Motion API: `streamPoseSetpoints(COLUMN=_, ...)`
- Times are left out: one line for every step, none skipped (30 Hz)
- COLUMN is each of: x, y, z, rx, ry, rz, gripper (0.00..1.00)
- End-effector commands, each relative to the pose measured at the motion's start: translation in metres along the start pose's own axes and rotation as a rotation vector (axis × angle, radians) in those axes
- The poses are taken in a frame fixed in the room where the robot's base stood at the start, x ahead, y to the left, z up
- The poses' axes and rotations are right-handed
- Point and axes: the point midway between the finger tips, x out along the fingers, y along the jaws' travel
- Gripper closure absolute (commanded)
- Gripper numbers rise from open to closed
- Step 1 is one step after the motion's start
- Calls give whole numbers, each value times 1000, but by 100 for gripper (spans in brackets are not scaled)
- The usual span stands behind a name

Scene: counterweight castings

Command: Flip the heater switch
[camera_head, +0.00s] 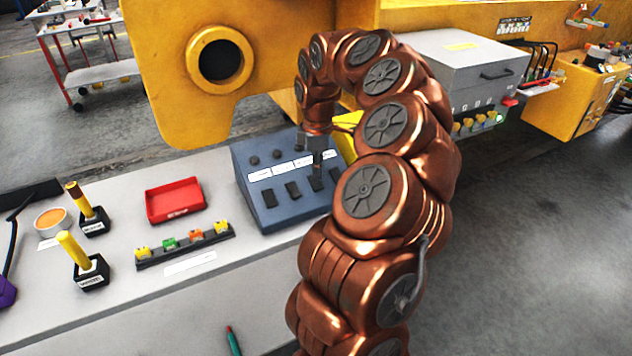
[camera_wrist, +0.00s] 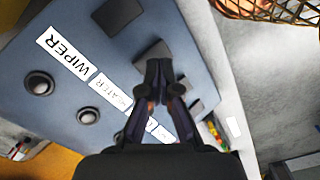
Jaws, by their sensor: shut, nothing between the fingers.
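The blue-grey sloped control panel (camera_head: 250,200) stands on the bench, with a row of dark switches below white labels and round knobs above. In the wrist view the panel (camera_wrist: 125,50) fills the left and middle; a WIPER label (camera_wrist: 63,52) and a partly readable HEATER label (camera_wrist: 108,90) show. The heater switch (camera_wrist: 158,48) is the dark block in line with that label, partly behind my fingertips. My gripper (camera_head: 318,170) points down at the panel, shut and empty. In the wrist view its fingertips (camera_wrist: 158,68) overlap the heater switch's edge; I cannot tell whether they touch.
A yellow machine frame (camera_head: 160,60) rises behind. A grey box (camera_head: 460,70) stands to the right. The bench front is mostly clear.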

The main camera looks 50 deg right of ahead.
Motion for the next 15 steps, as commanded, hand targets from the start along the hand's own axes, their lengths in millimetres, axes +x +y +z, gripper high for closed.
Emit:
streamPoseSetpoints(x=1, y=0, z=0, rx=0, ry=0, rz=0, gripper=100)
streamPoseSetpoints(x=2, y=0, z=0, rx=0, ry=0, rz=0, gripper=100)
streamPoseSetpoints(x=2, y=0, z=0, rx=0, ry=0, rz=0, gripper=100)
streamPoseSetpoints(x=2, y=0, z=0, rx=0, ry=0, rz=0, gripper=100)
streamPoseSetpoints(x=3, y=0, z=0, rx=0, ry=0, rz=0, gripper=100)
streamPoseSetpoints(x=3, y=0, z=0, rx=0, ry=0, rz=0, gripper=100)
streamPoseSetpoints(x=4, y=0, z=0, rx=0, ry=0, rz=0, gripper=100)
streamPoseSetpoints(x=4, y=0, z=0, rx=0, ry=0, rz=0, gripper=100)
streamPoseSetpoints(x=4, y=0, z=0, rx=0, ry=0, rz=0, gripper=100)
streamPoseSetpoints(x=5, y=0, z=0, rx=0, ry=0, rz=0, gripper=100)
streamPoseSetpoints(x=5, y=0, z=0, rx=0, ry=0, rz=0, gripper=100)
streamPoseSetpoints(x=6, y=0, z=0, rx=0, ry=0, rz=0, gripper=100)
streamPoseSetpoints(x=6, y=0, z=0, rx=0, ry=0, rz=0, gripper=100)
streamPoseSetpoints(x=6, y=0, z=0, rx=0, ry=0, rz=0, gripper=100)
streamPoseSetpoints(x=7, y=0, z=0, rx=0, ry=0, rz=0, gripper=100)
